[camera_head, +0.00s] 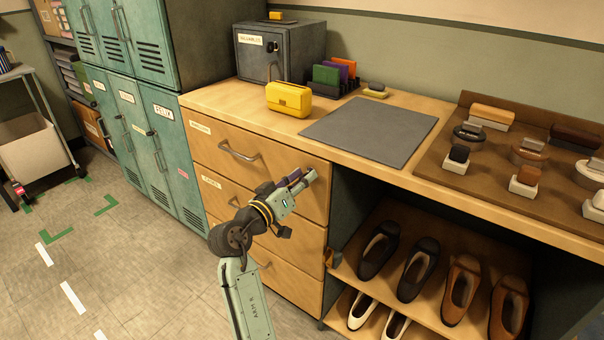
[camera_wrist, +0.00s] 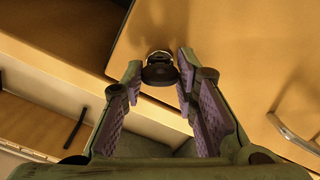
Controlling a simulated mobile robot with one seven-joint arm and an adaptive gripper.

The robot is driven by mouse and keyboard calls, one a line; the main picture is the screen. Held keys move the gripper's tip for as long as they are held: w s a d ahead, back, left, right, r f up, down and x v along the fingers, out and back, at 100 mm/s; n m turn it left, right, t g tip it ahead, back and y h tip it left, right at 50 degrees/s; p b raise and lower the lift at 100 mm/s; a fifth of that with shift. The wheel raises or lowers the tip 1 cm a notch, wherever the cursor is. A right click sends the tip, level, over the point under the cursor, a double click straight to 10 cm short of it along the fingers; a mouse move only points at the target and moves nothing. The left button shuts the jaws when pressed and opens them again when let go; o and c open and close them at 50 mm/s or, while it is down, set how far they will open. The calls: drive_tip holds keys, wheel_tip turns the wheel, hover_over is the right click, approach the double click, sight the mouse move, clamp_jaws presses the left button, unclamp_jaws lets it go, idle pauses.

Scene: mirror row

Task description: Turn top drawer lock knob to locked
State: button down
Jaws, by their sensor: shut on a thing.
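The top drawer (camera_head: 283,157) is the uppermost wooden front of the drawer unit, with a metal bar handle (camera_head: 238,153) and a label at its left end. It looks closed. The lock knob (camera_wrist: 160,72) is a small dark round knob with a metal collar, standing out from the wooden front in the wrist view. My gripper (camera_head: 303,180) is at the right end of the top drawer and hides the knob in the head view. In the wrist view, its purple-padded fingers (camera_wrist: 161,68) are shut on the knob from both sides. I cannot tell which way the knob is turned.
A yellow bag (camera_head: 289,98), a grey mat (camera_head: 370,130) and a dark safe (camera_head: 278,52) are on the worktop above. Shoes (camera_head: 418,268) stand on shelves right of the drawers. Teal lockers (camera_head: 150,150) stand to the left. The floor in front is clear.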

drive_tip(key=n+p, duration=0.2)
drive_tip(key=n, duration=0.1)
drive_tip(key=n+p, duration=0.3)
drive_tip(key=shift+r+n, duration=0.2)
drive_tip(key=shift+n, duration=0.1)
drive_tip(key=shift+f+n+p, duration=0.15)
drive_tip(key=shift+n+p, duration=2.05)
drive_tip(key=shift+n, duration=0.5)
drive_tip(key=c, duration=1.2)
unclamp_jaws()
drive_tip(key=shift+c, duration=0.2)
